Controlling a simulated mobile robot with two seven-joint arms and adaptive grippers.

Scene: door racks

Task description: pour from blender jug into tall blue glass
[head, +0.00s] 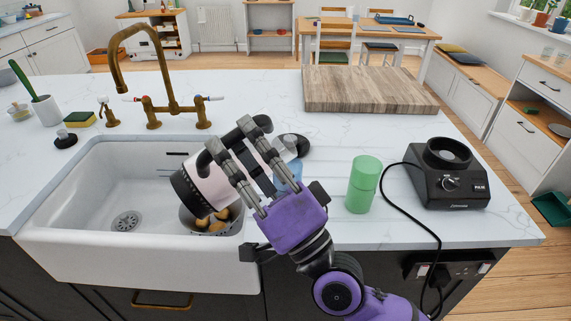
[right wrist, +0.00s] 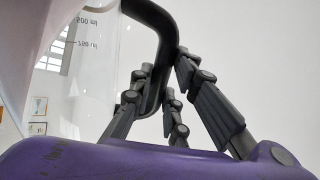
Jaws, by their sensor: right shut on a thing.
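The blender jug (head: 220,176) is tilted over the right side of the sink, its black base end at lower left and its other end toward upper right. My right gripper (head: 230,138) is shut on its black handle. In the right wrist view the handle (right wrist: 166,50) passes between the fingers, and the clear jug wall (right wrist: 90,70) shows volume marks and pale pink at upper left. The blue glass (head: 288,174) stands just right of the jug, mostly hidden behind my gripper. Whether liquid is flowing cannot be seen. My left gripper is not in view.
A green glass (head: 363,184) stands right of my gripper. The black blender base (head: 448,174) and its cord are farther right. A round black item (head: 293,143) lies behind the blue glass. The sink (head: 125,185) holds a bowl of brownish pieces (head: 212,222). A wooden board (head: 365,89) lies behind.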

